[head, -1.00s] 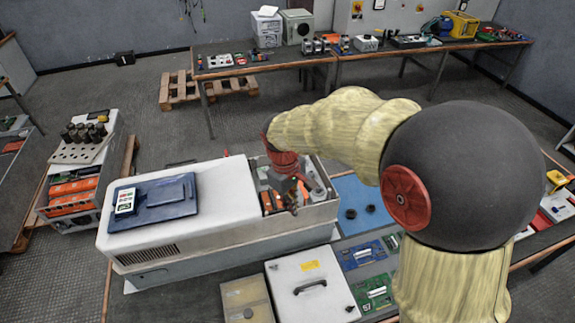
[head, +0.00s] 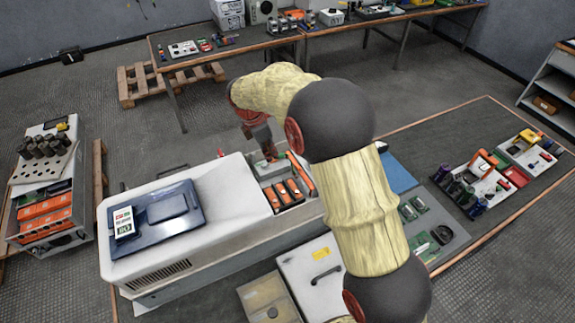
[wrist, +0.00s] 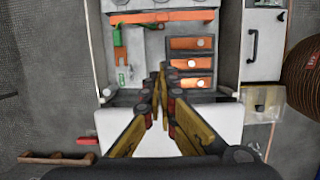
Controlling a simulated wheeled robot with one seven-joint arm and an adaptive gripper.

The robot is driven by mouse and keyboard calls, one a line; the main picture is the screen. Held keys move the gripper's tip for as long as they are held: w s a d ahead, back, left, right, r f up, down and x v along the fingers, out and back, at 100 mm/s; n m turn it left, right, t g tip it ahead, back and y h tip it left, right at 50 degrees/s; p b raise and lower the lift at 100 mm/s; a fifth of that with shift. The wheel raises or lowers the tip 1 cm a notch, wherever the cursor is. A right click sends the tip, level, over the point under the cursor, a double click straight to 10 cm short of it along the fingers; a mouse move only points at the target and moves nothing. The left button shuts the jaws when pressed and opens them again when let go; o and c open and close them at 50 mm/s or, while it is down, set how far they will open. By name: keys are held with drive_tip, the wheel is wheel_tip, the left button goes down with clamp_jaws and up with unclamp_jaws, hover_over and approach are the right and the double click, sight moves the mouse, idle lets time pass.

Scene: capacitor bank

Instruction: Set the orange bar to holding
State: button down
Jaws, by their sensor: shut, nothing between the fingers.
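A long orange bar (wrist: 162,16) lies across the far end of the open bay in the wrist view, with a round end fitting near its left end. In the head view the orange bar (head: 300,173) shows at the right end of the bay, partly behind my arm. My gripper (wrist: 160,72) is shut and empty, its fingertips over the near part of the bay and apart from the bar. In the head view my gripper (head: 269,152) hangs above the bay's back side. I cannot tell any marking for holding.
Several orange blocks (wrist: 190,63) with round metal tops sit in the bay. A green piece with an orange hook (wrist: 121,50) lies to their left. The white cover (head: 235,185) carries a dark blue panel (head: 155,217). A handled white box (head: 312,272) stands in front.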

drive_tip(key=shift+f, duration=0.1)
idle(0.3)
drive_tip(key=x, duration=1)
drive_tip(key=shift+b, duration=0.3)
drive_tip(key=d, duration=0.1)
drive_tip(key=w+d, duration=0.1)
drive_tip(key=d, duration=0.1)
drive_tip(key=shift+w+d, duration=0.25)
drive_tip(key=shift+d, duration=0.05)
drive_tip(key=shift+w+d+p, duration=0.3)
drive_tip(key=shift+d, duration=0.4)
drive_tip(key=shift+w+d+p, duration=0.3)
drive_tip(key=shift+d, duration=0.45)
drive_tip(key=shift+a, duration=0.1)
